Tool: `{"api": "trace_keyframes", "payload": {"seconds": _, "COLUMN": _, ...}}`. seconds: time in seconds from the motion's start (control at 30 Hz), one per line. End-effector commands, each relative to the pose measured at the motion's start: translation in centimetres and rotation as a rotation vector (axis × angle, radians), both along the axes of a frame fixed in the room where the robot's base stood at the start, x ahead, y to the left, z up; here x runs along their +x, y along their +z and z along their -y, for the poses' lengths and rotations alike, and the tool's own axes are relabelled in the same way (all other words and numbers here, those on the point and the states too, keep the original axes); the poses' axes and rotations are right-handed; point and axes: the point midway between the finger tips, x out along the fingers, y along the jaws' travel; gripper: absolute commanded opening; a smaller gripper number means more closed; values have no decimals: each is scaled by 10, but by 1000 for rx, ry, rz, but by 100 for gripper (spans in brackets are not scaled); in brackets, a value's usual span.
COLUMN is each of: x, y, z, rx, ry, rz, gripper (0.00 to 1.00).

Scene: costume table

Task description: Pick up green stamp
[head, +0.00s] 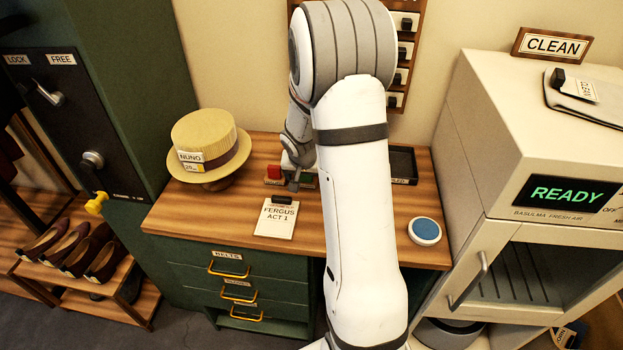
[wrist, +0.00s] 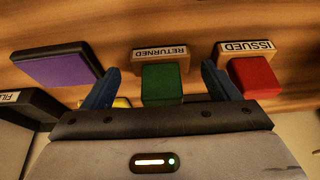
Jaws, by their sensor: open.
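The green stamp (wrist: 165,83) is a green block in front of a holder labelled RETURNED (wrist: 160,54) in the wrist view. My gripper (wrist: 160,69) is open, with one blue finger on either side of the green stamp and visible gaps to both. It is not clear how deep the stamp sits between the fingers. In the head view my gripper (head: 294,182) is low over the wooden tabletop, and the stamp is mostly hidden behind it and my arm.
The red stamp (wrist: 255,77) stands by the ISSUED holder (wrist: 245,48), close beside one finger. A purple pad (wrist: 58,65) lies on the other side. The FERGUS card (head: 276,219), straw hat (head: 205,140) and round blue pad (head: 424,231) are on the table (head: 365,215).

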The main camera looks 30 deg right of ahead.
Motion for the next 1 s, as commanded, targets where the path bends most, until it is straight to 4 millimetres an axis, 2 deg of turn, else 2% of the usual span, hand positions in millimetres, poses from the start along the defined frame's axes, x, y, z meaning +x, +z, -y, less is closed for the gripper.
{"api": "trace_keyframes", "payload": {"seconds": 0.1, "x": 2, "y": -7, "z": 1, "rx": 1, "ry": 0, "rz": -1, "gripper": 82}}
{"api": "trace_keyframes", "payload": {"seconds": 0.33, "x": 3, "y": -8, "z": 1, "rx": 0, "ry": 1, "rz": 0, "gripper": 81}}
{"api": "trace_keyframes", "payload": {"seconds": 0.9, "x": 3, "y": -7, "z": 1, "rx": 0, "ry": 2, "rz": 0, "gripper": 34}}
{"api": "trace_keyframes", "payload": {"seconds": 1.0, "x": 3, "y": -7, "z": 1, "rx": 0, "ry": 2, "rz": 0, "gripper": 32}}
